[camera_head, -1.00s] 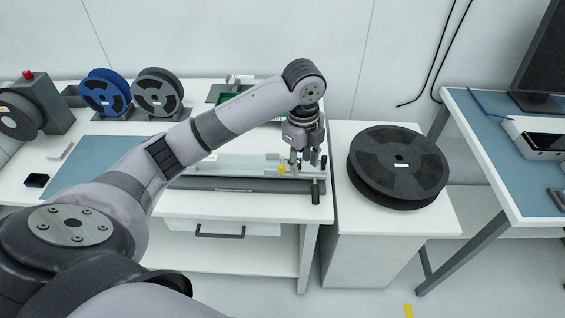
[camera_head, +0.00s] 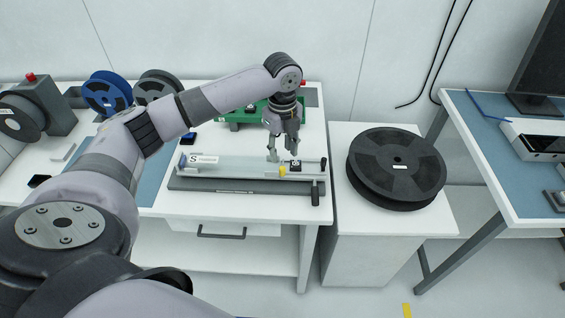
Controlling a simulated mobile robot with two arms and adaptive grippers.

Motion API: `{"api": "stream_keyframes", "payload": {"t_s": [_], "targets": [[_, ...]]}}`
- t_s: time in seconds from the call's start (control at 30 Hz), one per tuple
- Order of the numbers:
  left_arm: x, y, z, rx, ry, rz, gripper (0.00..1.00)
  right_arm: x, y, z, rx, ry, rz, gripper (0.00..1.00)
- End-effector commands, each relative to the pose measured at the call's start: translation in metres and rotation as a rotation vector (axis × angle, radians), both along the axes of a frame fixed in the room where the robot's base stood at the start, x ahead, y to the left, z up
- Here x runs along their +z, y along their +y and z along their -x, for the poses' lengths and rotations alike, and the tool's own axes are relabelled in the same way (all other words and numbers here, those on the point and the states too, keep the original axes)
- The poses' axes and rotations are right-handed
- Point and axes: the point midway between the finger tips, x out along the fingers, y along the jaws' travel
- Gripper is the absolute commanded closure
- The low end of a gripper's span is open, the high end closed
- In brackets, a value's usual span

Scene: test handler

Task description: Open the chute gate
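The chute (camera_head: 235,168) is a long pale channel on a dark grey base (camera_head: 240,186) along the front of the left table. An S label (camera_head: 200,159) marks its left end. Near its right end are a small yellow piece (camera_head: 282,171) and a black part with a white mark (camera_head: 294,166). An upright black handle (camera_head: 315,192) stands at the right end of the base. I cannot tell which of these is the gate. My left gripper (camera_head: 282,157) points down just above or behind the yellow piece, fingers apart, holding nothing visible. My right gripper is out of view.
A green board fixture (camera_head: 235,116) stands behind the chute, partly hidden by my arm. Blue (camera_head: 105,92) and grey (camera_head: 152,84) reels stand at the back left. A large black reel (camera_head: 398,168) lies on the white cabinet to the right. A drawer handle (camera_head: 221,233) sits below the table edge.

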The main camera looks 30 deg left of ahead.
Motion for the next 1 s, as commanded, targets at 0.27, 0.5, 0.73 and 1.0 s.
{"api": "stream_keyframes", "payload": {"t_s": [0.27, 0.5, 0.73, 1.0], "targets": [[-0.050, 0.000, 0.001, 0.000, 0.003, -0.001, 0.64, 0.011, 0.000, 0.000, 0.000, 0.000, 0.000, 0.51], [-0.068, 0.000, 0.000, -0.001, -0.001, -0.001, 0.64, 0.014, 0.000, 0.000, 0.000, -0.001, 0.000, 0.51], [-0.069, 0.000, 0.000, -0.001, -0.001, -0.001, 0.64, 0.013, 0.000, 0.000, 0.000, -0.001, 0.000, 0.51], [-0.068, 0.000, 0.000, -0.001, -0.001, -0.001, 0.80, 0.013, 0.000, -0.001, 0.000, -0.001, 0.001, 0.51]]}}
